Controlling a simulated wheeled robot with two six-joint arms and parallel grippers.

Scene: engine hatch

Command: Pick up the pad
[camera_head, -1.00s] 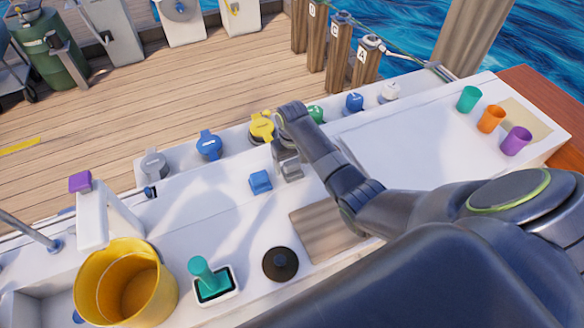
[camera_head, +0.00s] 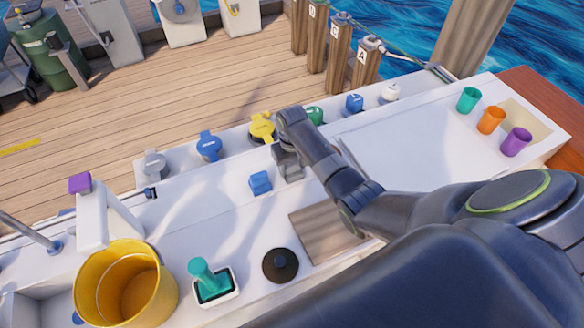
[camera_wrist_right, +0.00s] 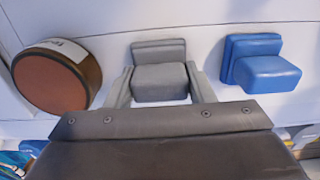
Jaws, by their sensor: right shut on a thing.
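A grey pad (camera_wrist_right: 160,82), a block with a flat raised back, sits between the two fingers of my right gripper (camera_wrist_right: 158,76) in the right wrist view. The fingers are shut on its sides. In the head view my right gripper (camera_head: 288,164) is low over the white counter, and the arm hides most of the pad there. A similar blue block (camera_head: 260,183) stands just left of the gripper, apart from it; it also shows in the right wrist view (camera_wrist_right: 262,66). My left gripper is not in view.
A brown-topped round object (camera_wrist_right: 52,79) lies close beside the right gripper. A wooden board (camera_head: 322,233), black knobbed disc (camera_head: 280,265), teal stamp (camera_head: 207,277) and yellow bucket (camera_head: 125,285) stand nearer. Coloured caps line the far edge; cups (camera_head: 491,120) stand far right.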

